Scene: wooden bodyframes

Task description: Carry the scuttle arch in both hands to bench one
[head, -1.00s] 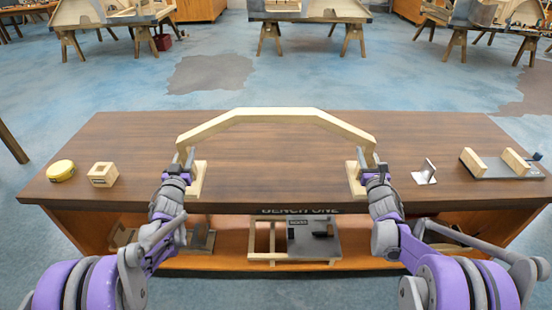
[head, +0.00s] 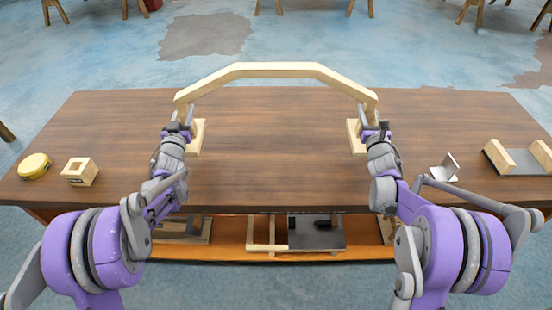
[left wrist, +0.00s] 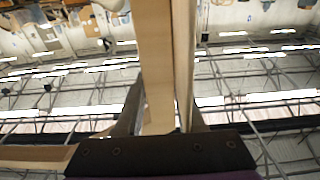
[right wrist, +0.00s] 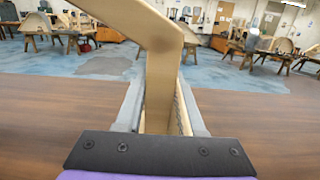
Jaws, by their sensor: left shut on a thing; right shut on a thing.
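The scuttle arch (head: 275,69) is a pale wooden arch with angled shoulders and a block foot at each end. It is upright above bench one's brown top (head: 275,170). Whether its feet touch the top I cannot tell. My left gripper (head: 181,122) is shut on its left leg, which shows between the fingers in the left wrist view (left wrist: 155,60). My right gripper (head: 371,122) is shut on its right leg, which also shows between the fingers in the right wrist view (right wrist: 163,80).
A metal angle piece (head: 445,168) and a plate with wooden blocks (head: 518,158) are at the right. The middle is clear. Items lie on the shelf below.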

